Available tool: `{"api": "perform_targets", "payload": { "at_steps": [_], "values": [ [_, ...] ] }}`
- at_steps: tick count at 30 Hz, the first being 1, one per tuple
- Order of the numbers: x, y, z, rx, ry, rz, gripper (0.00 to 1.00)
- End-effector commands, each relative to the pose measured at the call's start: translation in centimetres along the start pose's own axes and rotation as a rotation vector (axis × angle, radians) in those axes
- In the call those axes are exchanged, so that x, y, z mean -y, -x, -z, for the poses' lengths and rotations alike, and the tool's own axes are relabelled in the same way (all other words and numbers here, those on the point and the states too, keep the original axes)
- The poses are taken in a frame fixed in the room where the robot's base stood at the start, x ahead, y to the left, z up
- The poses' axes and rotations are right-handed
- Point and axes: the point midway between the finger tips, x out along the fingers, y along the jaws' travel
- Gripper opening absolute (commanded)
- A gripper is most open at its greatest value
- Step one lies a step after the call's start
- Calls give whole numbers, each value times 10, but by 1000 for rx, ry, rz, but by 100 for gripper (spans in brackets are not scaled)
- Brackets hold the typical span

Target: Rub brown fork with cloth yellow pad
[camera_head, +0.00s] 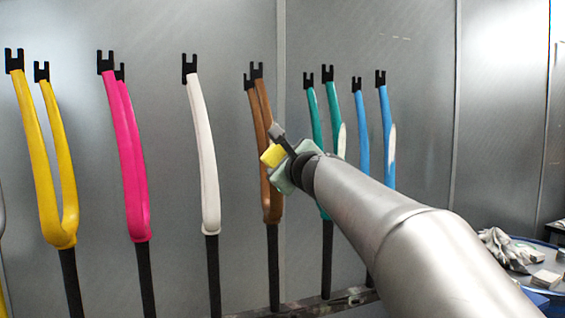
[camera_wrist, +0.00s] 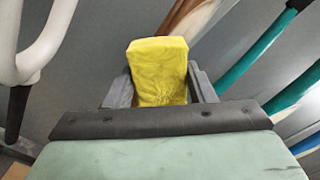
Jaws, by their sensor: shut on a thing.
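The brown fork (camera_head: 259,130) stands upright on a black post, in the middle of the row of forks in the head view. Part of it is hidden behind my gripper. My gripper (camera_head: 277,143) is at the right side of the fork's legs, about mid-height. It is shut on the yellow pad (camera_head: 271,156), whose end points to the fork. In the wrist view the yellow pad (camera_wrist: 160,72) sits between the two grey fingers, and the brown fork (camera_wrist: 186,18) shows just beyond its top. I cannot tell whether pad and fork touch.
Pink, yellow and blue forks are further out. A round table (camera_head: 550,246) with gloves (camera_head: 503,247) is at the lower right. A metal wall is behind.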

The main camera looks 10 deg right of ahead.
Motion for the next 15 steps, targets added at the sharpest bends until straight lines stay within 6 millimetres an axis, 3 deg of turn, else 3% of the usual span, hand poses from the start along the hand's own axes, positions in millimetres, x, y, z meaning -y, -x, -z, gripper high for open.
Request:
{"api": "perform_targets", "payload": {
  "at_steps": [1,15],
  "values": [
    [-11,-2,10,-5,-1,-7,31],
    [-29,-1,29,-6,-1,-8,31]
  ]
}}
